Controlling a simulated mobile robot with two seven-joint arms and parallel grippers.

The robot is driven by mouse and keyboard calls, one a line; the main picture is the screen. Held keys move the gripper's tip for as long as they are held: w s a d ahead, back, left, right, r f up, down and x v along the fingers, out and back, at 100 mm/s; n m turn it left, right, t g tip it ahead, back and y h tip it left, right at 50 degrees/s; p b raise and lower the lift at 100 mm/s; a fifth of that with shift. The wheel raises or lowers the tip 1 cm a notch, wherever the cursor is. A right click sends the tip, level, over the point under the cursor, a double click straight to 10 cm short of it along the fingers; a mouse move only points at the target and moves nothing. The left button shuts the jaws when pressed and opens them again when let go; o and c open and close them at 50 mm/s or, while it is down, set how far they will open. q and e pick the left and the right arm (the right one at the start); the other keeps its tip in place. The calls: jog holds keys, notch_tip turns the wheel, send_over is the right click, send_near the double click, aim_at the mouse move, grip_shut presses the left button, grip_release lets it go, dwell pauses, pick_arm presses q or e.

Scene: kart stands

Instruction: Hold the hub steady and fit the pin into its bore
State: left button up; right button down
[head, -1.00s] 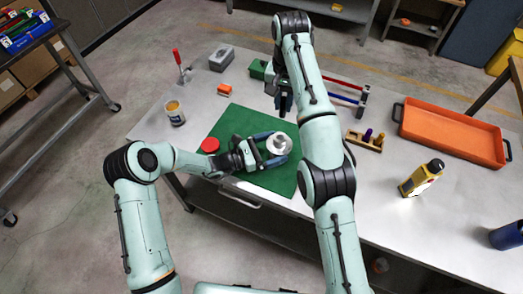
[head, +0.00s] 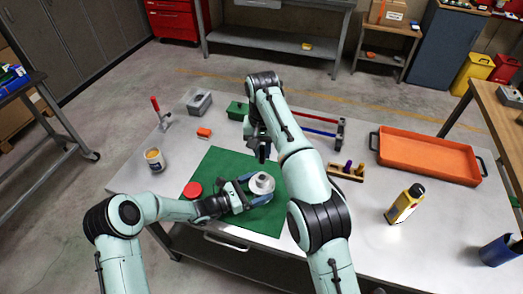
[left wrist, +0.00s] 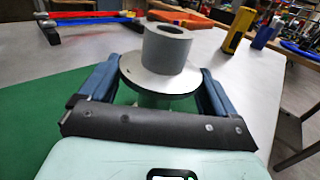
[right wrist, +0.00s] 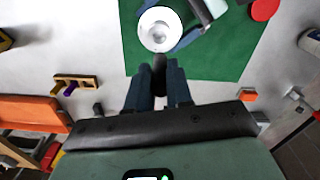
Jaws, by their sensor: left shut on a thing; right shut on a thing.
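The hub (head: 261,183), a silver flanged disc with a raised round collar, is held above the green mat (head: 228,165) between the blue fingers of my left gripper (head: 258,192). In the left wrist view the hub (left wrist: 166,58) stands upright, its bore opening facing up. My right gripper (head: 263,153) is beyond the hub in the head view, pointing down, apart from it. In the right wrist view its fingers are shut on a small dark pin (right wrist: 160,66), whose tip shows near the hub (right wrist: 159,30). The pin's full length is hidden.
A red round part (head: 193,190) lies on the mat, with a can (head: 154,160) to the left. A wooden holder with pegs (head: 347,171), an orange tray (head: 430,156) and a yellow bottle (head: 405,204) stand to the right. A red-and-blue-barred rack (head: 320,126) is behind.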

aim_at(262, 160)
jog(key=shift+s+f+n, duration=0.25)
jog(key=shift+f, duration=0.6)
jog(key=shift+s+f+n, duration=0.2)
jog(key=shift+f+n, duration=0.05)
jog(key=shift+f, duration=0.6)
jog(key=shift+f, duration=0.1)
jog(key=shift+f, duration=2.65)
jog(key=c, duration=0.9)
grip_release()
jog(key=shift+c, duration=0.2)
jog(key=shift+r, duration=0.1)
